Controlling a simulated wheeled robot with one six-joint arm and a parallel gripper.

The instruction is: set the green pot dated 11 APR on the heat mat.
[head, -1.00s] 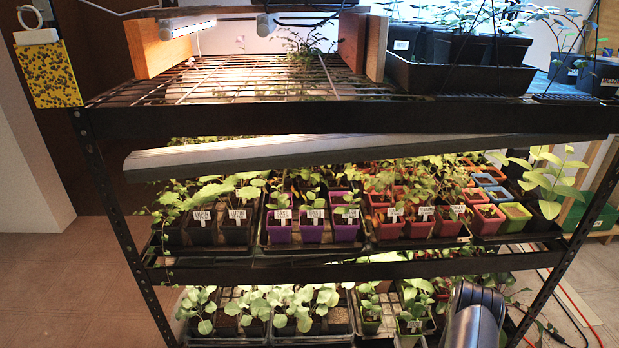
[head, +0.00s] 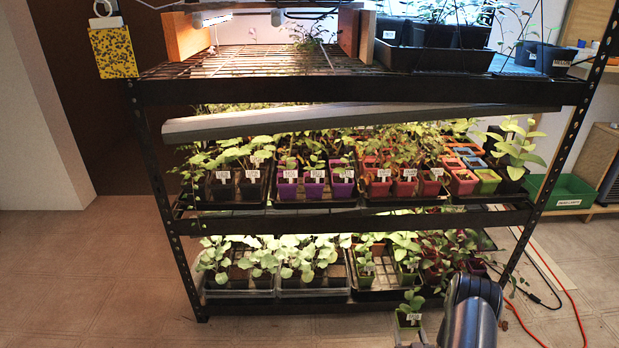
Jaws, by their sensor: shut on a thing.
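A small green pot (head: 407,318) with a leafy seedling and a white label is at the bottom of the head view, in front of the lower shelf. The date on its label is too small to read. My gripper (head: 408,338) is at the pot, low in the picture and partly cut off by the bottom edge. It is shut on this pot, clear of the trays behind. I cannot make out a heat mat in this view.
The black rack's lower shelf edge (head: 255,307) is behind the pot, with several seedling trays on it. The middle shelf (head: 480,219) is crowded with pots. A green bin (head: 560,195) and a red cable (head: 567,290) are at right. Floor (head: 90,285) at left is clear.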

